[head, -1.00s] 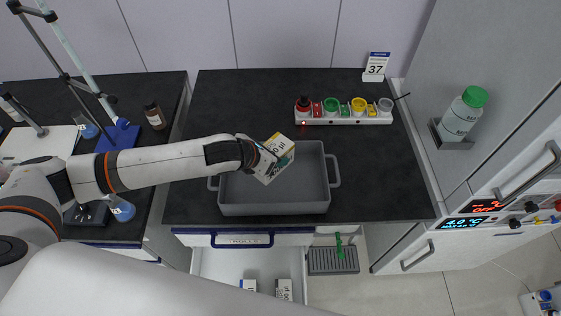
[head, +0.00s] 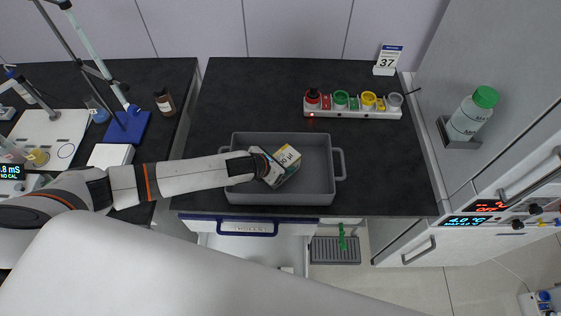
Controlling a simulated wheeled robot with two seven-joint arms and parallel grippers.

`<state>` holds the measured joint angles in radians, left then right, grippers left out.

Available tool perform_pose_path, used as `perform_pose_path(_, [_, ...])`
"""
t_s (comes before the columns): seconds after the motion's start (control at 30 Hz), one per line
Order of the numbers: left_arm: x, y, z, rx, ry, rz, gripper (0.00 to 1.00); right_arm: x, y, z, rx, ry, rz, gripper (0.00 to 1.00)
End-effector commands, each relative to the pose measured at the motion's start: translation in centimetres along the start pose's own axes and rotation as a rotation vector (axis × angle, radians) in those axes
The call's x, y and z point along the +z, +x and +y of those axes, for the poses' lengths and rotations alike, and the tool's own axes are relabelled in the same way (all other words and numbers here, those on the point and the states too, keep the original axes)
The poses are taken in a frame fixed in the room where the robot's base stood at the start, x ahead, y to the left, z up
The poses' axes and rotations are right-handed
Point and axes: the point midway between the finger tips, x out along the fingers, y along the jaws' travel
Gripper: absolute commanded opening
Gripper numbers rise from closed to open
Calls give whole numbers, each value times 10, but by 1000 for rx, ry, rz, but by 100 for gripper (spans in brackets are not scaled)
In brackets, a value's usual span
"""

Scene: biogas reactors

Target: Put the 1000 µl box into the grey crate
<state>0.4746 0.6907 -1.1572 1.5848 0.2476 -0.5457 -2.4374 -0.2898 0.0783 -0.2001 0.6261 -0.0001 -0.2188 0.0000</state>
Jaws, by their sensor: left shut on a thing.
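The grey crate (head: 318,176) stands on the dark worktop near its front edge. The box (head: 288,156), white with a yellow patch and partly readable "µl" lettering, is tilted inside the crate's outline, left of its middle. My left gripper (head: 273,168) comes in from the left over the crate's left wall and is shut on the box. Whether the box touches the crate floor I cannot tell. The gripper hides part of the box. My right gripper is not in view.
A rack with coloured caps (head: 352,106) and a "37" sign (head: 388,60) stand at the back right. A white-fronted cabinet with a green-capped bottle (head: 472,114) rises at the right. An open drawer (head: 232,243) lies below the worktop, partly hidden by my arm.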

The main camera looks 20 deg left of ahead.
Motion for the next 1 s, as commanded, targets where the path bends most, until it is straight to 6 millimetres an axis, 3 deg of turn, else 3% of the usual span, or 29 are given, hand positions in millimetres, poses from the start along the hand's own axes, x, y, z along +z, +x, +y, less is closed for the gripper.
perform_pose_path(0.2, [2,2,0,0,1,1,29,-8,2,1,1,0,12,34])
perform_pose_path(0.23, [2,2,0,-1,0,0,56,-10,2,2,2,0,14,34])
perform_pose_path(0.37, [2,2,0,0,0,0,76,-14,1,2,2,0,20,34])
perform_pose_path(0.77, [0,-5,0,0,1,0,76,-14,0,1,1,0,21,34])
perform_pose_path(1.0, [1,-46,-1,0,2,0,76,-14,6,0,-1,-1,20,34])
